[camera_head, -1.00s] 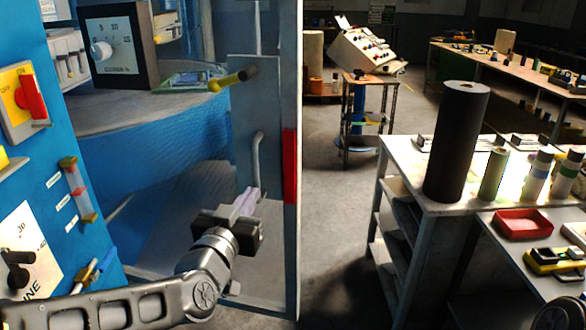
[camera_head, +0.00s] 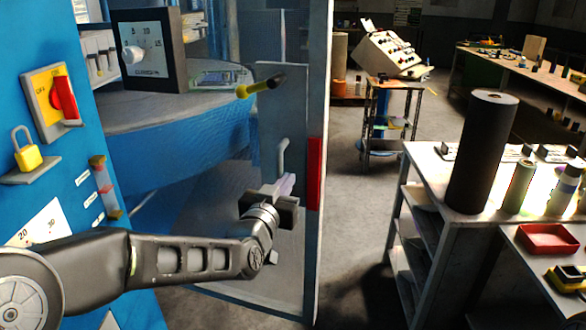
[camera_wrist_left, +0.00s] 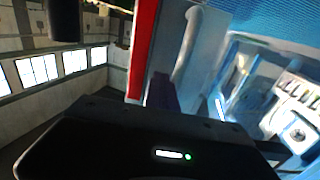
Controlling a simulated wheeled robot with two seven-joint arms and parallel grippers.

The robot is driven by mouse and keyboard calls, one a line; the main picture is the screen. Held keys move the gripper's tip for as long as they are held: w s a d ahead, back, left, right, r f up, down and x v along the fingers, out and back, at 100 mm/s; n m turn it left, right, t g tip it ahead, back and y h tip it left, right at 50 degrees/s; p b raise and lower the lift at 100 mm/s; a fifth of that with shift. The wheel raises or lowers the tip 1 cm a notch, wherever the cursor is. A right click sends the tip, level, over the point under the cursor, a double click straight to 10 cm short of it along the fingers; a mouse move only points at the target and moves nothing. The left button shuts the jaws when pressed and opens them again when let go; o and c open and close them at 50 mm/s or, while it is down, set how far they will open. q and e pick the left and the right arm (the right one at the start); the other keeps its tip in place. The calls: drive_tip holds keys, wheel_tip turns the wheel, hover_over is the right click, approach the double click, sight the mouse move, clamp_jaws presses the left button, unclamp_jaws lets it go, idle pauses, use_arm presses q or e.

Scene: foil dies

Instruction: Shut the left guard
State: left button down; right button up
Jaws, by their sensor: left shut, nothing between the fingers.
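The left guard (camera_head: 262,215) is a clear grey panel with a red strip (camera_head: 314,173) along its right edge and a pale upright bar handle (camera_head: 282,158). The machine shows through and behind it; how far the guard stands open is hard to tell. My left gripper (camera_head: 286,184) is shut and empty, with its fingertips close to the lower end of the handle. In the left wrist view the handle (camera_wrist_left: 187,45) and red strip (camera_wrist_left: 142,45) are just beyond the dark fingers (camera_wrist_left: 163,92). Contact is not clear. My right gripper is out of view.
A blue panel at the left carries a red switch (camera_head: 65,97) and a yellow padlock (camera_head: 28,154). A yellow-and-black knob (camera_head: 260,86) is above the handle. At the right, a bench (camera_head: 430,165) holds a tall black roll (camera_head: 482,150).

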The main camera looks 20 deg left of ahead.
sight(297, 166)
use_arm(q)
drive_tip(key=shift+w+p, duration=0.65)
drive_tip(key=shift+w, duration=1.8)
drive_tip(key=shift+d, duration=0.1)
